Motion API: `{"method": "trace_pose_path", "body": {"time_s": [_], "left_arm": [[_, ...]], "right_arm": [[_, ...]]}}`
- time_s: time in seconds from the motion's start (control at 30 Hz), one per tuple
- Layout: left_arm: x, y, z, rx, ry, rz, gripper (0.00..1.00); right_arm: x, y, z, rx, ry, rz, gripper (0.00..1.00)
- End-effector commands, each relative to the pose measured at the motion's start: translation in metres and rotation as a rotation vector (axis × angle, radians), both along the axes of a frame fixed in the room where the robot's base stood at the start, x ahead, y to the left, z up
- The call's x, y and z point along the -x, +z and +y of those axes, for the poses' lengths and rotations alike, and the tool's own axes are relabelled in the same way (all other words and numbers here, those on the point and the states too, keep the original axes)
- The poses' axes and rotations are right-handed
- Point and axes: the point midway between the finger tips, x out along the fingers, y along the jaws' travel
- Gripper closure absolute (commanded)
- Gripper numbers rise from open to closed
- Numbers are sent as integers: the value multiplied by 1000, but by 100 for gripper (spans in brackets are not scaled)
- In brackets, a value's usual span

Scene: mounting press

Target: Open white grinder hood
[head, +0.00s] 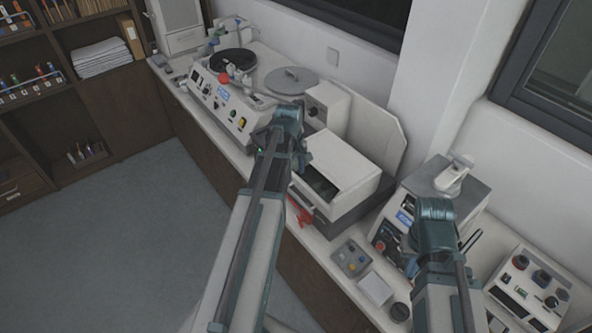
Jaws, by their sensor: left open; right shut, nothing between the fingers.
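A white boxy machine (338,168) with a broad, nearly flat white lid stands mid-counter; I take this for the grinder hood. A dark gap shows along its front under the lid, and a grey panel (378,140) stands behind it. A red part (303,213) shows low at its front; I cannot tell what it is. My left arm crosses in front of the machine's left side. My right arm rises before the machine to the right. Each arm ends visibly in a teal joint; the fingers of both grippers are hidden, so contact cannot be told.
A polishing machine (226,98) with a dark disc stands further left. A grey-topped press (440,185) and a small control box (530,285) stand to the right. A grey button tray (351,258) and a white block (375,288) lie near the counter's front edge. The floor is clear.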

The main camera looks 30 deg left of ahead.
Motion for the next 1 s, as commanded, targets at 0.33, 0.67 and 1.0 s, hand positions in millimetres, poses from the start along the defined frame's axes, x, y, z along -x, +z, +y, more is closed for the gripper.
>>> {"method": "trace_pose_path", "body": {"time_s": [0.33, 0.67, 1.0], "left_arm": [[4, 27, 2, 0, 0, 0, 53], [8, 47, 3, 0, 1, 0, 53], [8, 47, 3, 0, 1, 0, 53]], "right_arm": [[0, 27, 0, 0, -11, 0, 100], [1, 47, 1, -2, -25, 0, 100], [1, 47, 0, -1, -27, 0, 100]]}}
